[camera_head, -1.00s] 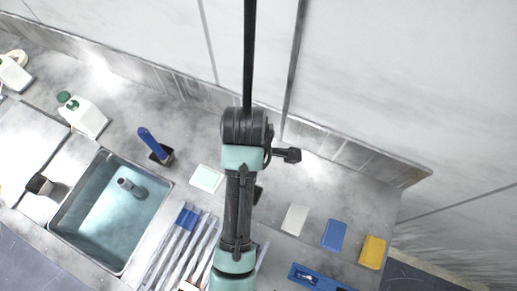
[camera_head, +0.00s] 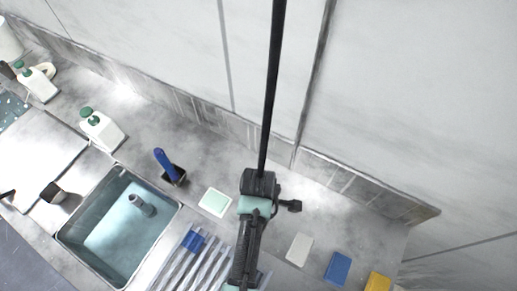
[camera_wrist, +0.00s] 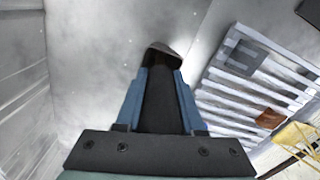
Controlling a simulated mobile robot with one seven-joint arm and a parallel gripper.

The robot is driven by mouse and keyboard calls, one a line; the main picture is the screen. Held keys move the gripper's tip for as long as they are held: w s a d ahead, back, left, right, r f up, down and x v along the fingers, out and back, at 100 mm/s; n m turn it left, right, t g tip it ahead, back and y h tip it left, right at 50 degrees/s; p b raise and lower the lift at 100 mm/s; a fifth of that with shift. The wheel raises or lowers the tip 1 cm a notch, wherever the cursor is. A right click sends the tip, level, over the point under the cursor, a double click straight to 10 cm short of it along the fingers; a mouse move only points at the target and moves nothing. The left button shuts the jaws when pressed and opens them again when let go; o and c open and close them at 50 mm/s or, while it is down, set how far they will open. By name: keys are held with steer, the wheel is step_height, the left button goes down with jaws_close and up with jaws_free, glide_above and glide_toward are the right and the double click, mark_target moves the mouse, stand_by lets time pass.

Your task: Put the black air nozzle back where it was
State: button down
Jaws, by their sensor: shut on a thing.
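In the wrist view the black air nozzle (camera_wrist: 158,108) shows as a dark, thick cylinder between the two blue fingers of my gripper (camera_wrist: 160,72). My gripper is shut on it. Its far end has a rounded, greyish tip, close over or against a grey surface; I cannot tell whether it touches. The head view shows my arm in the middle, but the nozzle and fingers cannot be made out there. The spot where the nozzle came from cannot be identified.
A sink (camera_head: 106,259) lies left, beside a slatted rack (camera_head: 192,272). A blue-handled item in a black holder (camera_head: 174,175), a pale green pad (camera_head: 215,202) and white bottles (camera_head: 103,130) stand behind. White (camera_head: 299,249), blue (camera_head: 337,268) and yellow blocks (camera_head: 378,283) lie right.

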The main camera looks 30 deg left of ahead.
steer(key=c, duration=1)
jaws_free()
steer(key=shift+f, duration=0.15)
steer(key=o, duration=0.5)
step_height(320, 180, up, 12)
steer(key=shift+r, duration=0.2)
